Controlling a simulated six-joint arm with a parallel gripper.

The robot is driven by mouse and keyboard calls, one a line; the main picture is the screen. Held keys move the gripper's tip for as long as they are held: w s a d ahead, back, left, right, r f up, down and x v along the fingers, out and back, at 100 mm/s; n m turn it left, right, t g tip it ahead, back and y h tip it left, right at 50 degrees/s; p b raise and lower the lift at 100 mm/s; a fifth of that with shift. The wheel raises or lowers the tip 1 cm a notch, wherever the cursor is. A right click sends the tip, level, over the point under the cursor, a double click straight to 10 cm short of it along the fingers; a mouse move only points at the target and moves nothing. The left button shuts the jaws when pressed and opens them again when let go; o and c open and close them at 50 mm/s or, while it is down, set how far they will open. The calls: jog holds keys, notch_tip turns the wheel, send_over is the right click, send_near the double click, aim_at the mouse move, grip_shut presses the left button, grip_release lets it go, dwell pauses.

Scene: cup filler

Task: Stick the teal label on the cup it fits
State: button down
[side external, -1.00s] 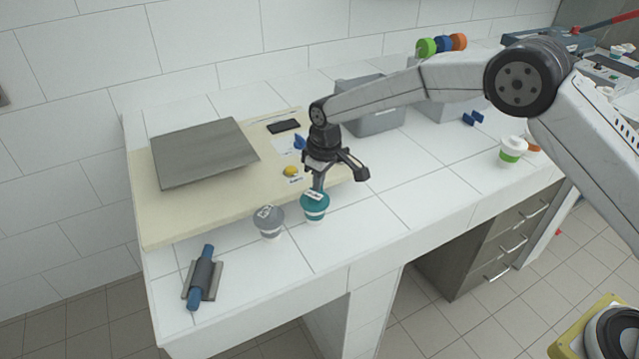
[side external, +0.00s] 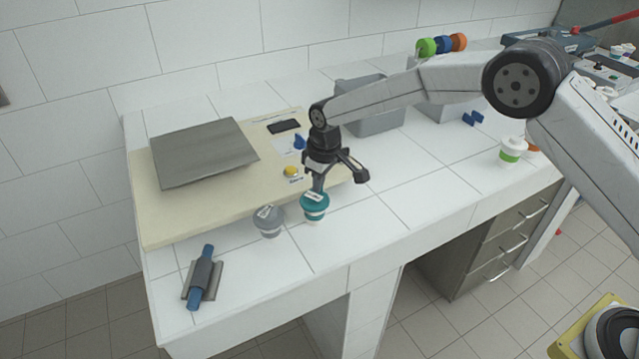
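A teal cup (side external: 315,210) stands near the front edge of the counter, with a white label on its top. A grey cup (side external: 268,222) stands just left of it, also with a white label on top. My gripper (side external: 338,184) is directly above and behind the teal cup, pointing down, with one finger out to the right and one down by the cup's lid. Its fingers look spread apart. I cannot tell whether a finger touches the label or the lid. No separate teal label can be made out.
A cream board (side external: 185,218) bears a grey plate (side external: 203,153), a yellow button (side external: 291,171) and a dark flat item (side external: 284,126). A blue-handled roller (side external: 201,283) lies front left. Grey bins (side external: 372,118) stand behind. A white-and-green cup (side external: 512,151) stands right.

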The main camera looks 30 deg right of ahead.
jog(key=c, duration=0.8)
grip_release()
jog(key=shift+r, duration=0.1)
jog(key=shift+s+d+r, duration=0.1)
jog(key=shift+s+r, duration=0.05)
jog(key=shift+r, duration=1.1)
jog(key=shift+s+d+r, duration=0.1)
jog(key=shift+r, duration=1.15)
jog(key=shift+s+d+r, duration=0.1)
jog(key=shift+s+r, duration=0.05)
jog(key=shift+r, duration=1.1)
